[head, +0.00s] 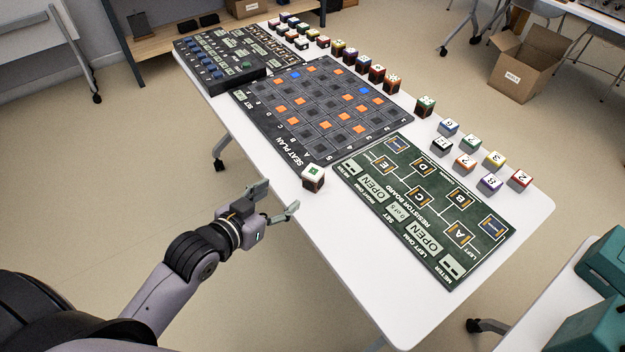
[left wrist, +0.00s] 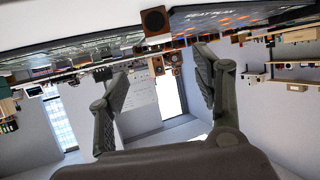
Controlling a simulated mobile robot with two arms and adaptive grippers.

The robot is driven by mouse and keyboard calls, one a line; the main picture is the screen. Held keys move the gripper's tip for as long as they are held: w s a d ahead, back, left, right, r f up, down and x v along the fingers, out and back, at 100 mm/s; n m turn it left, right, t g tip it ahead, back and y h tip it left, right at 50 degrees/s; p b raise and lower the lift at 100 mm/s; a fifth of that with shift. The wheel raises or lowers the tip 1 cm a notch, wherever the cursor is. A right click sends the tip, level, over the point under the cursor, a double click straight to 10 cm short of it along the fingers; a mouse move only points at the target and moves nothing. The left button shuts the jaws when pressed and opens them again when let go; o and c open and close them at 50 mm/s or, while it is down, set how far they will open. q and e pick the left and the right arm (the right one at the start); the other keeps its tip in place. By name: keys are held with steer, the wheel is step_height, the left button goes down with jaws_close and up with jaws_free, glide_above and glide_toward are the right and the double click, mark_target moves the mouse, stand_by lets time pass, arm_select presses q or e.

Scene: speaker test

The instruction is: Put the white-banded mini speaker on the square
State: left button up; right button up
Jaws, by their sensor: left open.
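A dark brown cube with a pale top and green mark (head: 313,178) stands at the near table edge, between the seat-plan board and the green resistor board. In the left wrist view a brown cube with a round dark cone (left wrist: 155,21) looks like a mini speaker. Several similar cubes line the far edge, among them a green-topped one (head: 426,105). I cannot tell which is white-banded, nor which square is meant. My left gripper (head: 282,195) is open and empty just off the near edge, short of the nearest cube. My right gripper is out of view.
The seat-plan board (head: 352,132) has orange and blue squares. The resistor board (head: 440,262) lies to its right, with several numbered blocks (head: 490,184) behind it. A button panel (head: 215,62) is at the far left. The table's near right corner (head: 405,315) is bare.

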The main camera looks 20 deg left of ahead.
mark_target(311, 174)
arm_select(q)
steer(key=x, duration=1)
steer(key=shift+w+d+f, duration=0.1)
steer(key=shift+w+d, duration=0.05)
steer(key=shift+w, duration=0.3)
steer(key=x, duration=0.5)
steer(key=shift+d, duration=0.1)
steer(key=shift+s, duration=0.1)
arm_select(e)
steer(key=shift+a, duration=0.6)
arm_select(q)
steer(key=c, duration=1.2)
steer(key=shift+c, duration=1.1)
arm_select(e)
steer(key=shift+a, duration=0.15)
